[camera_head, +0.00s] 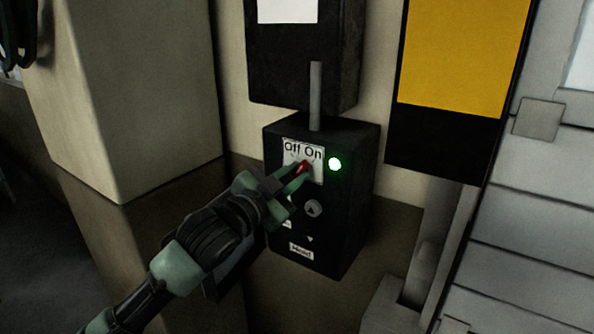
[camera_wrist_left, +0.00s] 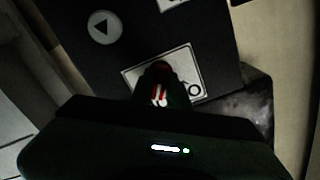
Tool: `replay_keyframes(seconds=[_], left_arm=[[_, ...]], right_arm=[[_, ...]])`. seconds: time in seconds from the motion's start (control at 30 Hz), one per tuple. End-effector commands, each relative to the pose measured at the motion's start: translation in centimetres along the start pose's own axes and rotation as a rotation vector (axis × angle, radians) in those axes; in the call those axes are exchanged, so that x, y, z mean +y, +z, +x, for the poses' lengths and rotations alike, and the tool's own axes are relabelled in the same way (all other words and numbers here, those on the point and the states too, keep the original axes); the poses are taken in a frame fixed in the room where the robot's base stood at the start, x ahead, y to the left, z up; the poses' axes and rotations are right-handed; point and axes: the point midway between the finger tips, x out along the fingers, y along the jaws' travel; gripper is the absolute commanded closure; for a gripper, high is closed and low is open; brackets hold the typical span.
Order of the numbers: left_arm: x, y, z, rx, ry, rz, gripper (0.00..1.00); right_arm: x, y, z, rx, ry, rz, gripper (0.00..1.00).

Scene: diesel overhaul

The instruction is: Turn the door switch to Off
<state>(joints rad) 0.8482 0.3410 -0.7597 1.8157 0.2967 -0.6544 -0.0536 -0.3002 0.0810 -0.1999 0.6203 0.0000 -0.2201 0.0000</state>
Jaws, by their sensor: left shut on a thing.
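The door switch is a small red knob (camera_head: 302,167) on the white "Off On" label (camera_head: 318,154) of a black control box (camera_head: 352,205) on the wall. A green lamp (camera_head: 335,164) glows just right of the label. My left gripper (camera_head: 297,171) reaches in from the lower left and is shut on the red knob. In the left wrist view the red knob (camera_wrist_left: 160,97) shows between the dark fingers, with part of the label (camera_wrist_left: 133,77) around it. The fingers hide part of the knob, so its exact angle is hard to read.
Below the switch are a round arrow button (camera_head: 313,208) and a "Hood" label (camera_head: 301,251). A second black box (camera_head: 300,65) hangs above, joined by a grey conduit (camera_head: 316,95). A yellow and black panel (camera_head: 464,55) is at right. A beige pillar (camera_head: 135,90) stands at left.

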Motion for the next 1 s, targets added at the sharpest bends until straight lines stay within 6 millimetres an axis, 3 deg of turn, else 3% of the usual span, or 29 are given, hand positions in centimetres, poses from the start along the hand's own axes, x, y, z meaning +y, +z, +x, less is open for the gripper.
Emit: replay_keyframes(seconds=[0.1,0.3,0.4,0.53,0.73,0.77,0.8,0.97,1.0], left_arm=[[-0.3,-0.5,0.1,-0.009,0.004,-0.375,0.98],[-0.6,-0.4,0.0,-0.012,0.000,-0.899,0.98],[-0.1,0.5,0.1,-0.007,0.000,-1.175,0.98],[-0.2,0.5,0.0,-0.007,-0.001,-1.353,0.98],[-0.3,0.5,0.0,-0.007,-0.002,-1.367,0.98],[-0.3,0.5,0.0,-0.007,-0.002,-1.367,0.81],[-0.3,0.5,0.0,-0.007,-0.002,-1.366,0.70],[-0.3,0.5,0.0,-0.006,-0.001,-1.363,0.25],[-0.3,0.4,0.0,-0.006,-0.001,-1.363,0.24]], right_arm=[[-0.1,-0.3,-3.2,0.001,-0.002,0.001,0.58],[-0.2,-0.7,-7.3,0.001,-0.004,0.001,0.58],[-0.2,-0.7,-6.4,0.002,-0.004,0.001,0.58],[-0.2,-0.7,-6.3,0.001,-0.003,0.001,0.58],[-0.2,-0.6,-6.3,0.001,-0.003,0.001,0.58],[-0.2,-0.6,-6.3,0.001,-0.003,0.001,0.58],[-0.2,-0.6,-6.3,0.001,-0.003,0.001,0.58],[-0.1,-0.6,-6.3,0.000,-0.003,0.001,0.58],[-0.1,-0.6,-6.3,0.000,-0.003,0.001,0.58]])
